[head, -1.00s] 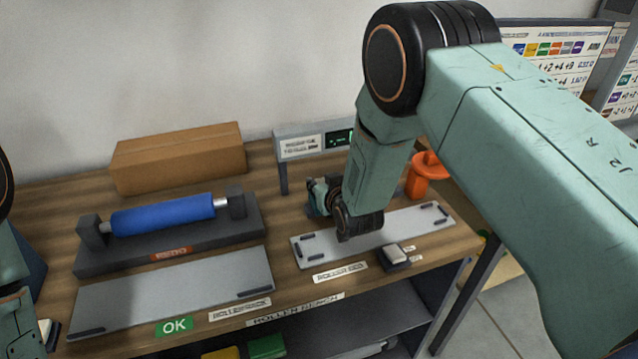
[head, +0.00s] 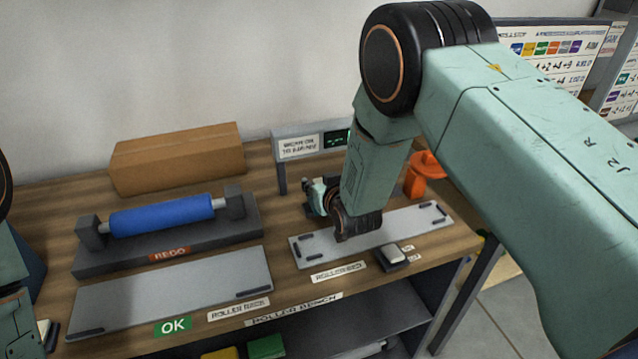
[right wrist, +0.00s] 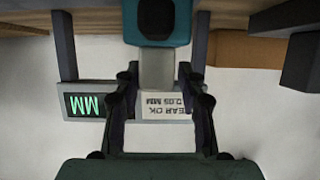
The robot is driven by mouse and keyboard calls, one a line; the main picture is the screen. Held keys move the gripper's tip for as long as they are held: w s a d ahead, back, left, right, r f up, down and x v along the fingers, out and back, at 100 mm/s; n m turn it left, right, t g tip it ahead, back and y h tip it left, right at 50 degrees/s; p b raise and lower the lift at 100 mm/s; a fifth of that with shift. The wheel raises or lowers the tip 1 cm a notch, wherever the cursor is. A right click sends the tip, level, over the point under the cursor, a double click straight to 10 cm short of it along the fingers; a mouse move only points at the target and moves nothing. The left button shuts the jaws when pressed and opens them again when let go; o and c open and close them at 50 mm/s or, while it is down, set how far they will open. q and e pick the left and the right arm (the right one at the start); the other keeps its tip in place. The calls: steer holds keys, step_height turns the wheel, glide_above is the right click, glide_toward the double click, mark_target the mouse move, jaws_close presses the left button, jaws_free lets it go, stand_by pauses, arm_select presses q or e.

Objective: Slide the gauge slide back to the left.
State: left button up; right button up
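A teal block with a black round face (right wrist: 157,20) and a pale stem (right wrist: 157,68) below it shows at the top of the right wrist view. It looks like the gauge slide, but I cannot be sure. My right gripper (right wrist: 160,80) is open, with its fingers on either side of the stem and a visible gap on the right. In the head view my right gripper (head: 318,196) is low over the bench, behind the grey roller bed plate (head: 400,228); its wrist hides much there. Part of my left arm shows at the left edge, its gripper out of sight.
A gauge display (head: 300,146) stands behind my right gripper. A blue roller (head: 160,216) lies on a dark cradle. A cardboard box (head: 178,158), an orange stand (head: 417,180), a small switch block (head: 396,257) and a bare grey rack plate (head: 180,290) are around it.

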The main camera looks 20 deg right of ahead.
steer(key=shift+s, duration=0.1)
steer(key=v, duration=1.2)
steer(key=shift+d, duration=0.1)
